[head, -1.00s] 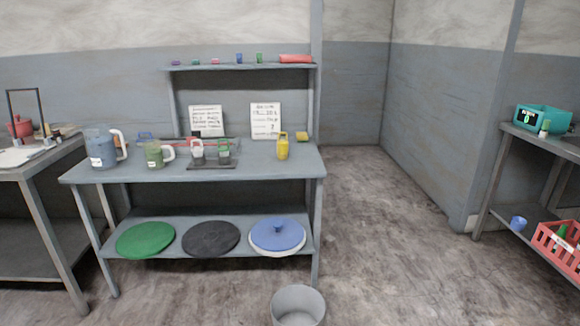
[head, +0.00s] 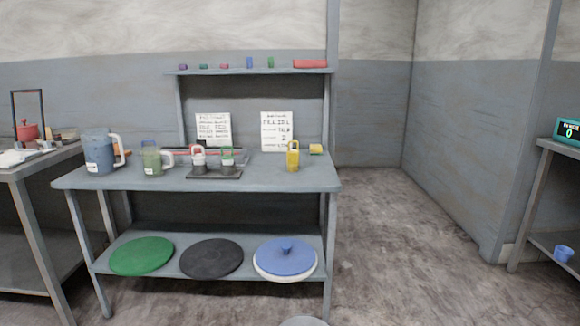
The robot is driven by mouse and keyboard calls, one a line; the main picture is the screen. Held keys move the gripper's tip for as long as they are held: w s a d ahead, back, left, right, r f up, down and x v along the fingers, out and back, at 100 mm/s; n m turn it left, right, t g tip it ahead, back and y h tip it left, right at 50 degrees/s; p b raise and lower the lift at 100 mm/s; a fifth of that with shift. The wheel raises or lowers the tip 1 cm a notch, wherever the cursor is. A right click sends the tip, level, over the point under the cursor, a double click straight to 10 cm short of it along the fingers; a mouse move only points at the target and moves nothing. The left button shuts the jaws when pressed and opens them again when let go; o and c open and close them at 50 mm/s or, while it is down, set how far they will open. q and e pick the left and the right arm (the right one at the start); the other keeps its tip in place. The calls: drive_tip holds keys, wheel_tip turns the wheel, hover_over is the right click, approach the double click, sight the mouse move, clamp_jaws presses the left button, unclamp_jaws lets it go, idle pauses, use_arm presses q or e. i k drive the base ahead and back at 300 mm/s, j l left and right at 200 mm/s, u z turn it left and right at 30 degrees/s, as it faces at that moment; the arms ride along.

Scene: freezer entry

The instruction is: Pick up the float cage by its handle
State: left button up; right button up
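I cannot tell for sure which thing is the float cage. Two small caged vessels stand on a dark tray (head: 214,174) on the middle table. One has a red handle and a pale body (head: 199,161). Neither of my grippers shows in the head view.
The middle table (head: 110,183) also holds a blue jug (head: 99,155), a green jug (head: 152,161) and a yellow bottle (head: 293,157). Round lids lie on its lower shelf. A grey bucket (head: 303,322) is at the bottom edge. Floor to the right is clear.

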sight(292, 155)
drive_tip(key=i+j+z, duration=0.1)
drive_tip(key=z, duration=0.4)
drive_tip(key=i+j+z, duration=0.25)
drive_tip(key=z, duration=0.2)
drive_tip(key=i+j+z, duration=0.15)
drive_tip(key=z, duration=0.35)
drive_tip(key=j, duration=0.1)
